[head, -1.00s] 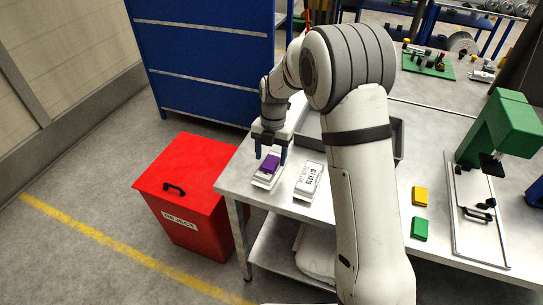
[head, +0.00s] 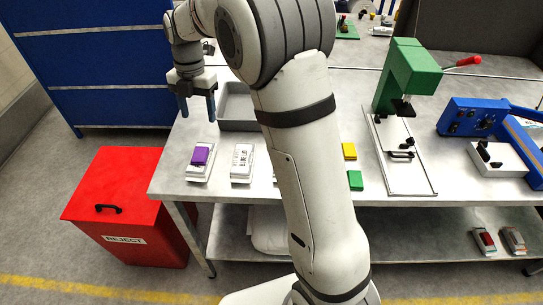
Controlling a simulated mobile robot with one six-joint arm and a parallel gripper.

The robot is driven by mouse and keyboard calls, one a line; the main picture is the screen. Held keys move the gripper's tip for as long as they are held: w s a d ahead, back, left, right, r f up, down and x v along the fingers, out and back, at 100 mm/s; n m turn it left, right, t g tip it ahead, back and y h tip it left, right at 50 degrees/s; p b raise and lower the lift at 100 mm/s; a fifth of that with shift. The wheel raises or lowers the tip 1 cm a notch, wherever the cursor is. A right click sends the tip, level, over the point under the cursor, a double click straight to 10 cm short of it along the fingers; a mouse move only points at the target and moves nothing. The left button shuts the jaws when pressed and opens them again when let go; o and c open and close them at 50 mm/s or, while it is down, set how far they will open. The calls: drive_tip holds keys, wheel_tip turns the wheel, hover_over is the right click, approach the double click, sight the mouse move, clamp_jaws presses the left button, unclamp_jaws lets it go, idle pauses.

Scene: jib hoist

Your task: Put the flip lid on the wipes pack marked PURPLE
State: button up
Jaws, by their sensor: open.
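A purple flip lid (head: 202,156) lies on top of a white wipes pack (head: 196,174) near the left end of the table. The pack's marking is covered or too small to read. My gripper (head: 198,108) is open and empty, raised above and behind the purple lid, apart from it, with its blue fingers pointing down. A second white pack (head: 242,165), with print that seems to read BLUE LID, lies just to the right with no lid on it. The edge of another pale item shows beside my arm, mostly hidden.
A yellow lid (head: 349,151) and a green lid (head: 355,180) lie right of my arm. A grey tray (head: 236,125) is behind the packs. A green press (head: 402,75) and blue device (head: 470,118) stand right. A red REJECT bin (head: 120,190) stands left of the table.

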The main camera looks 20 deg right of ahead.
drive_tip(key=s+d+m+t, duration=0.1)
drive_tip(key=s+d+m, duration=0.3)
drive_tip(key=s+m, duration=0.4)
drive_tip(key=s+d+r+m+t, duration=0.1)
drive_tip(key=s+d+m, duration=0.4)
drive_tip(key=s+m, duration=0.4)
drive_tip(key=s+d+r+m+t, duration=0.1)
drive_tip(key=s+d+m+t, duration=0.1)
drive_tip(key=s+d+m, duration=0.3)
drive_tip(key=s+m, duration=0.4)
drive_tip(key=m, duration=0.3)
drive_tip(key=shift+s+h, duration=0.2)
drive_tip(key=shift+h, duration=0.1)
